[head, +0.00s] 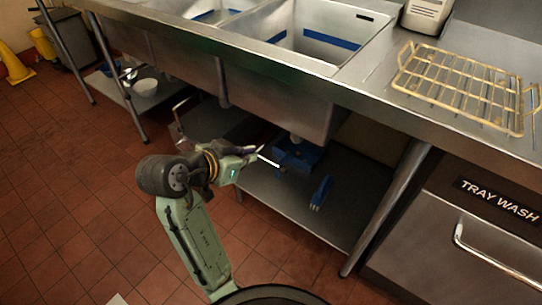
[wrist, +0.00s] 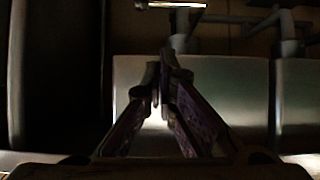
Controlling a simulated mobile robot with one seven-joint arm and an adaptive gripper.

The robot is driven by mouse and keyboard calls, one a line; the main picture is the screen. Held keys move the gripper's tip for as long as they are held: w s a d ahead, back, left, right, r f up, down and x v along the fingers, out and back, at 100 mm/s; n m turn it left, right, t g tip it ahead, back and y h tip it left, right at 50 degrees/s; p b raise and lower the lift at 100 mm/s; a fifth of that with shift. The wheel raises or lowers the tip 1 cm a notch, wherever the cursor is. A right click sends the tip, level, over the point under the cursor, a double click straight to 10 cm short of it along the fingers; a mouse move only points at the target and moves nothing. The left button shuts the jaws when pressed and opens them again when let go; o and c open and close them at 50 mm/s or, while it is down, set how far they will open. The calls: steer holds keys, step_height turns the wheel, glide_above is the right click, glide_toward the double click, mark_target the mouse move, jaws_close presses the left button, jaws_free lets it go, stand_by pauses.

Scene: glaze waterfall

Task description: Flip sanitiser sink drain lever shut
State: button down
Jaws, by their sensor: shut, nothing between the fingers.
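A three-basin steel sink unit runs across the head view; its nearest basin (head: 325,40) has a blue stripe inside. No sanitiser label is readable. A pale bar (head: 269,162), possibly a drain lever, shows below this basin, beside my gripper (head: 259,150). In the wrist view a bright horizontal bar (wrist: 177,4) lies at the top edge, by a vertical pipe (wrist: 180,38). My gripper (wrist: 164,75) is shut and empty below it in the picture, with a visible gap. I cannot tell the lever's position. Another thin bent rod (head: 180,104) hangs farther left.
A lower steel shelf (head: 275,205) holds a blue tray-like item (head: 298,153) and a blue brush-like item (head: 321,192). A table leg (head: 390,205) stands to the right, beside the tray-wash front (head: 470,245). Tiled floor (head: 75,200) is open at left.

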steer(key=s+a+f+x, duration=0.1)
steer(key=f+x, duration=0.1)
steer(key=x, duration=1.1)
steer(key=shift+f, duration=0.25)
